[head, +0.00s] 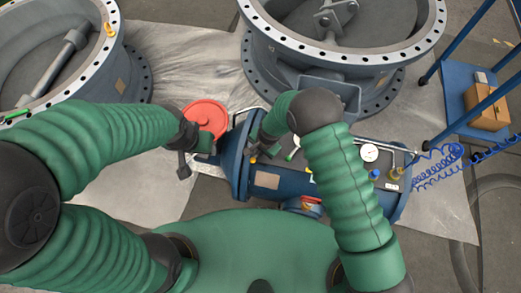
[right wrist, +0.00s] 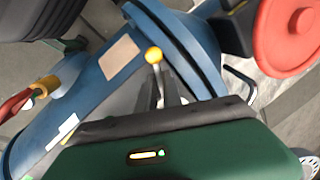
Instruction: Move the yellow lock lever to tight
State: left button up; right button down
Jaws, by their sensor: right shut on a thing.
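The yellow lock lever, a thin stem with a yellow ball knob (right wrist: 153,55), shows in the right wrist view against the blue valve body (right wrist: 185,35). My right gripper (right wrist: 160,88) is shut on its stem, just below the knob. In the head view my right gripper (head: 256,154) is at the left part of the blue valve body (head: 268,180); the lever itself is hard to make out there. My left gripper (head: 184,166) is beside the red handwheel (head: 205,118), partly hidden by its wrist, and its fingers are too small to read.
A red-and-yellow handle (right wrist: 30,98) sits on the pipe at left in the right wrist view. Large flanged valves (head: 340,35) stand behind. A gauge (head: 369,152), blue coiled hose (head: 440,165) and blue cart (head: 455,85) with a box (head: 487,105) are at right.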

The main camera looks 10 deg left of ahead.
jog(key=shift+w+a, duration=0.1)
jog(key=c, duration=1.5)
grip_release()
notch_tip(320, 180, up, 16)
jog(key=s+d+p, duration=0.1)
jog(key=d+p, duration=0.1)
jog(key=shift+s+d+r, duration=0.2)
jog(key=shift+s+d, duration=0.15)
jog(key=shift+s, duration=0.05)
